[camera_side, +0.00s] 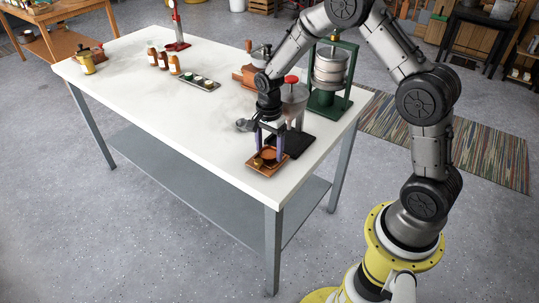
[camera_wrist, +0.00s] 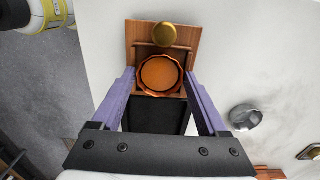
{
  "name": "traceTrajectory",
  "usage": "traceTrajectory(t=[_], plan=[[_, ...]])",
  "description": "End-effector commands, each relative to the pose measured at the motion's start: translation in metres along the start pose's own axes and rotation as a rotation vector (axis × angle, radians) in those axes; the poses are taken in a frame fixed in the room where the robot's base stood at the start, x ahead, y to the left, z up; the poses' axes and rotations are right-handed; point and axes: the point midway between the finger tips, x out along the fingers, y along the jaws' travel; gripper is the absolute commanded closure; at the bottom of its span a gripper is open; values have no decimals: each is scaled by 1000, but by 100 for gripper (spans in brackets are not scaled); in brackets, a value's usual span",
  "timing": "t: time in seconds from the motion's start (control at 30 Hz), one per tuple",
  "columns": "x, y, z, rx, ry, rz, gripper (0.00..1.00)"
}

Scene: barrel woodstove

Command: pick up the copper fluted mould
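The copper fluted mould (camera_wrist: 160,75) is a round, orange-brown dish with a scalloped rim. It sits on a brown wooden board (camera_wrist: 134,36) that also shows near the table's front corner in the side view (camera_side: 254,169). My gripper (camera_wrist: 160,73) points down over the board with its two purple fingers apart, one on each side of the mould. In the side view my gripper (camera_side: 269,152) is low at the board, and the mould (camera_side: 269,155) shows partly between the fingers. I cannot tell whether the fingers touch its rim.
A small brass knob-like piece (camera_wrist: 165,34) is on the board beside the mould. A device with a red knob (camera_side: 293,94) and a green-framed press (camera_side: 331,70) stand close behind my gripper. Bottles (camera_side: 163,60) and a small tray (camera_side: 199,83) are farther left. The table's middle front (camera_side: 185,120) is clear.

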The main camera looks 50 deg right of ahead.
Motion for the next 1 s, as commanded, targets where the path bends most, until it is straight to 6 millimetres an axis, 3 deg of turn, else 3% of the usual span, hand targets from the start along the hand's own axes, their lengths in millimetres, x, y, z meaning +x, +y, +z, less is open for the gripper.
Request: traceTrajectory(t=[0.03, 0.2, 0.23, 0.27, 1.0], plan=[[0, 0, 0, 0, 0, 0, 34], [0, 0, 0, 0, 0, 0, 63], [0, 0, 0, 0, 0, 0, 63], [0, 0, 0, 0, 0, 0, 69], [-31, 0, 0, 0, 0, -1, 69]])
